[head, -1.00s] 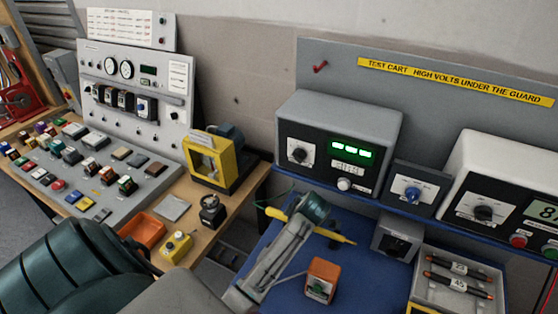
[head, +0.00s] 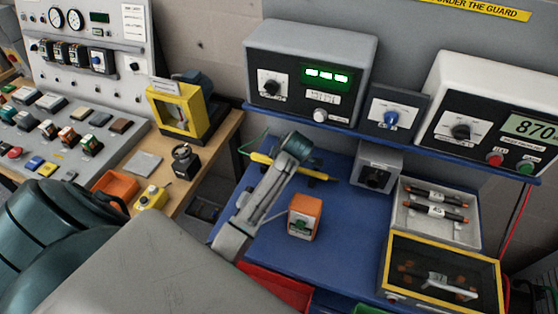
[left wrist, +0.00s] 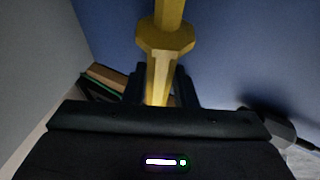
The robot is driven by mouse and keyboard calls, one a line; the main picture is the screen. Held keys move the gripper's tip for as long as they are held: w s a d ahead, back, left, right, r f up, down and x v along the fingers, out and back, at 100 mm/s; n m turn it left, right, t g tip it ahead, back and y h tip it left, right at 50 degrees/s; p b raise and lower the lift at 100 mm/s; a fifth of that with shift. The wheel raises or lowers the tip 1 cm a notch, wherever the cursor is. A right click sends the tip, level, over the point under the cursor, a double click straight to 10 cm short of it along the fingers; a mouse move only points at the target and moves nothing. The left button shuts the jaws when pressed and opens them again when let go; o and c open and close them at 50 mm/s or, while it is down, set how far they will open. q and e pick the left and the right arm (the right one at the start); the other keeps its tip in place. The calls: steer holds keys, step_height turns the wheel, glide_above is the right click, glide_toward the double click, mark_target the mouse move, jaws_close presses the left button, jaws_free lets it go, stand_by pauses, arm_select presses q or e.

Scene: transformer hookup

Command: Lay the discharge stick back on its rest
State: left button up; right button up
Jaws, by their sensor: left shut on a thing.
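The yellow discharge stick (head: 262,158) is above the back left part of the blue cart top in the head view, its middle hidden behind my left arm. My left gripper (left wrist: 160,88) is shut on the stick in the left wrist view, with a dark finger on each side of the shaft and a wider yellow collar (left wrist: 165,38) just beyond. In the head view the arm hides the gripper. Small dark parts show by the stick's right end; I cannot tell whether they are its rest or whether the stick touches them. My right gripper is not in view.
An orange box (head: 305,216) stands on the blue cart top (head: 345,235), right of my arm. A grey switch box (head: 376,166), a tray (head: 408,222) with dark rods and a yellow-framed case (head: 388,270) are further right. A meter shelf (head: 345,128) runs behind.

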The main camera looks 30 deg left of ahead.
arm_select(q)
steer(key=shift+w, duration=0.1)
steer(key=o, duration=1.1)
steer(key=shift+c, duration=0.2)
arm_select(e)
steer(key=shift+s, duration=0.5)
arm_select(q)
steer(key=shift+d+r, duration=0.1)
steer(key=shift+d, duration=0.05)
steer(key=b+v, duration=0.3)
steer(key=v, duration=0.7)
steer(key=shift+s+r, duration=0.2)
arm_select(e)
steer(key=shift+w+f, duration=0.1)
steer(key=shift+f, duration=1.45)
arm_select(q)
steer(key=shift+d, duration=0.1)
